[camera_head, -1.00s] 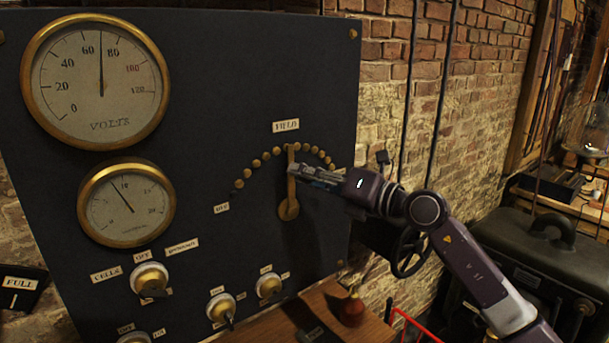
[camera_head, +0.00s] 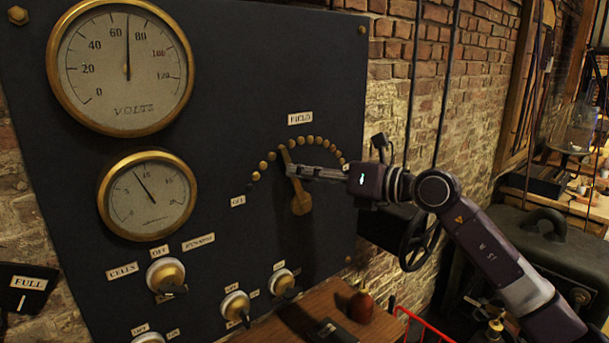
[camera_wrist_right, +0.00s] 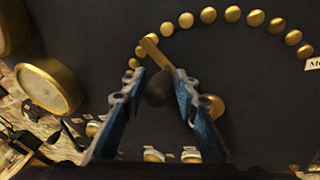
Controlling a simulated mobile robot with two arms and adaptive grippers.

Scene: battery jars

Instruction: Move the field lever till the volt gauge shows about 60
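The volt gauge (camera_head: 122,95) is a brass-rimmed dial at the panel's upper left. Its needle points nearly straight up, between 60 and 80, at about 70. The brass field lever (camera_head: 301,201) pivots below the FIELD label and leans up-left, its top near the studs left of the arc's centre. My right gripper (camera_head: 290,172) comes from the right at the lever's upper part. In the right wrist view, the blue fingers (camera_wrist_right: 159,72) stand close on both sides of the dark knob of the lever (camera_wrist_right: 151,51). My left gripper is out of view.
A smaller brass gauge (camera_head: 149,196) sits below the volt gauge. Several knobs, such as the cells knob (camera_head: 166,275), are lower on the panel. A dark handwheel (camera_head: 418,243) is below my right arm. A wooden shelf (camera_head: 270,328) juts out below.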

